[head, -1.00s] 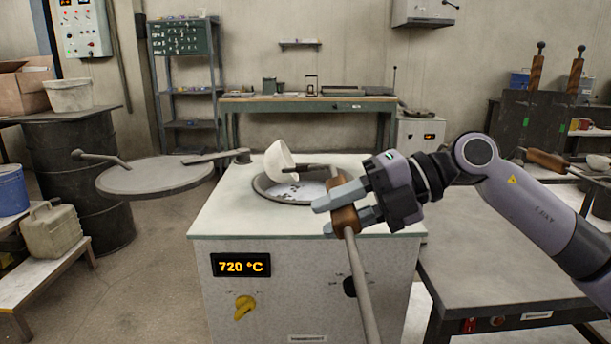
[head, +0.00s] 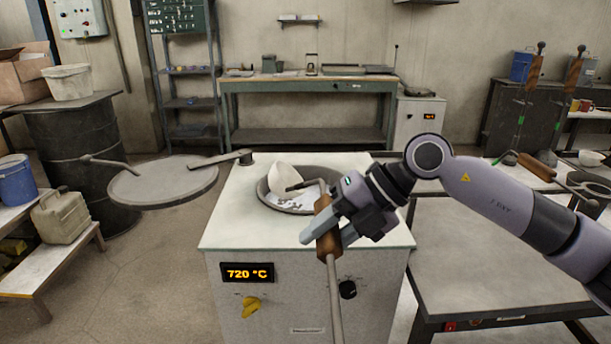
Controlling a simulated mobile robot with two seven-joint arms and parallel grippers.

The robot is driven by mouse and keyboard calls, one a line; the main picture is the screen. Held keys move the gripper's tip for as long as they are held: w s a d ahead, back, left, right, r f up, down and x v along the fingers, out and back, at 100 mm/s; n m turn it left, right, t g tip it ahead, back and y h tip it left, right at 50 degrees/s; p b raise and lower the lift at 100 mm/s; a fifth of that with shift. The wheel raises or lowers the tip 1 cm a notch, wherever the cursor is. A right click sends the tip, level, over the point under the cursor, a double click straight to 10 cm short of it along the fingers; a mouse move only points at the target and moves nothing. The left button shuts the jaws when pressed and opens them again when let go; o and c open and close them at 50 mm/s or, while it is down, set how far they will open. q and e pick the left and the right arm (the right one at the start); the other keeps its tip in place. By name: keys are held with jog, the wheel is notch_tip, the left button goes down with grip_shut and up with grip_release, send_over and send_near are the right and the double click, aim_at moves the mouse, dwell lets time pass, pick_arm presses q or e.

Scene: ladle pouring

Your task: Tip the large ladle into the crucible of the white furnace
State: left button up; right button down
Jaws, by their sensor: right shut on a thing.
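The large ladle has a pale bowl (head: 283,178), tilted over the crucible (head: 290,207) in the top of the white furnace (head: 225,222). The bowl overlaps the crucible's mouth in the picture; whether it touches the rim I cannot tell. Pale, bright patches show in the crucible below the bowl. My right gripper (head: 318,234) is shut on the ladle's brown grip, in front of the crucible. The ladle's rod runs down from the grip across the furnace front. My left gripper is not in view.
The round grey lid (head: 162,186) is swung out to the left of the furnace. The furnace display (head: 247,272) reads 720 °C. A dark-edged table (head: 490,255) stands to the right, under my right arm. A dark drum (head: 80,145) stands at left.

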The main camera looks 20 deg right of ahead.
jog(key=shift+w+a+r+g+h+p, duration=0.15)
jog(key=shift+a+r+h+p, duration=0.3)
jog(key=shift+p, duration=1)
jog(key=shift+w+a+r+g+h+p, duration=0.15)
jog(key=shift+r+h+p, duration=0.3)
jog(key=shift+h+p, duration=0.7)
jog(key=shift+a+f+p, duration=0.15)
jog(key=shift+p, duration=0.55)
jog(key=shift+w+a+r+g+h+p, duration=0.15)
jog(key=shift+a+r+g+h+p, duration=0.15)
jog(key=shift+a+r+h, duration=0.45)
jog(key=shift+w+a+r+g+h+p, duration=0.15)
jog(key=shift+r+g+h, duration=0.2)
jog(key=shift+h, duration=0.7)
jog(key=shift+w+a+r+g+h+p, duration=0.1)
jog(key=shift+a+r+g+h+p, duration=0.15)
jog(key=shift+a+r+h, duration=0.4)
jog(key=shift+d+h, duration=0.2)
jog(key=shift+h, duration=0.05)
